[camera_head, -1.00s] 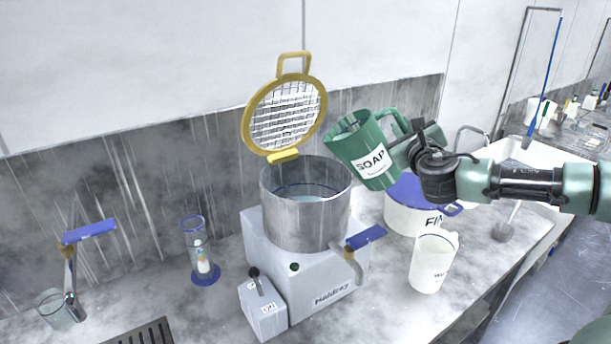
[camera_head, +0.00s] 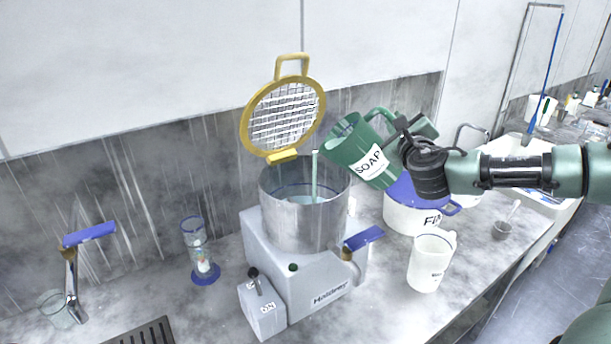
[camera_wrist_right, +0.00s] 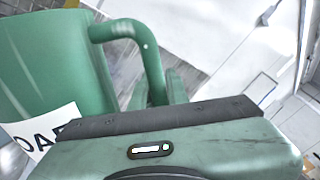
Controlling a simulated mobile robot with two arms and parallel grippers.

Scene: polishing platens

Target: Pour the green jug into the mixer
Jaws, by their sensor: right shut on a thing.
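The green jug (camera_head: 350,150), labelled SOAP, is tilted to the left, with its mouth above and right of the mixer bowl (camera_head: 305,222). My right gripper (camera_head: 402,140) is shut on its handle, which also shows in the right wrist view (camera_wrist_right: 145,55). Pale liquid shows inside the bowl. The mixer's yellow grid lid (camera_head: 283,117) is raised open behind the bowl. The fingertips are largely hidden by the handle and gripper body. My left gripper is not in view.
A white pot with a blue lid (camera_head: 408,215) stands right of the mixer. A white jug (camera_head: 430,262) is in front of it. A control box (camera_head: 262,312) sits at the mixer's front left. A glass cylinder (camera_head: 194,240) and a tap (camera_head: 70,275) are further left.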

